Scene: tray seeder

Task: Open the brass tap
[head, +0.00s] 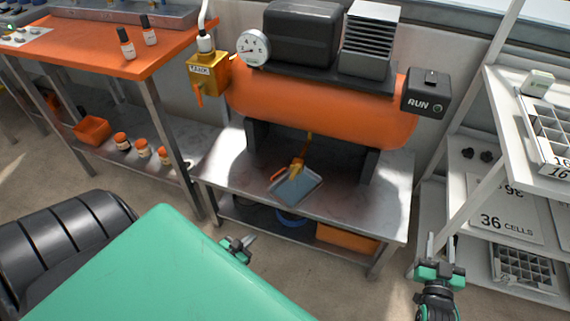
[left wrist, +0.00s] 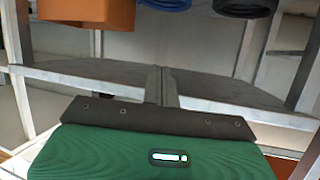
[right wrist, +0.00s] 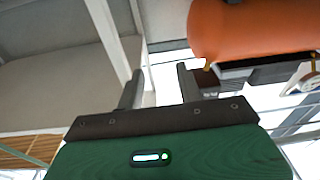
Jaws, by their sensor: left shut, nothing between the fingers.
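A small brass tap (head: 298,163) with an orange-yellow handle hangs under the orange air tank (head: 330,115), above a blue-grey tray (head: 295,187) on the metal bench. A brass block marked TANK (head: 202,72) with an orange lever sits at the tank's left end. My left gripper (head: 241,244) is shut and empty, in front of the bench and below its top; its fingers meet in the left wrist view (left wrist: 161,84). My right gripper (head: 441,246) is open and empty, right of the bench; its fingers stand apart in the right wrist view (right wrist: 158,88). Neither gripper touches the tap.
The metal bench (head: 350,212) has a lower shelf with an orange bin (head: 345,238) and a blue coil (head: 290,220). Dark tank supports stand either side of the tap. A white shelf rack (head: 455,185) is at right, an orange table (head: 110,45) at left.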

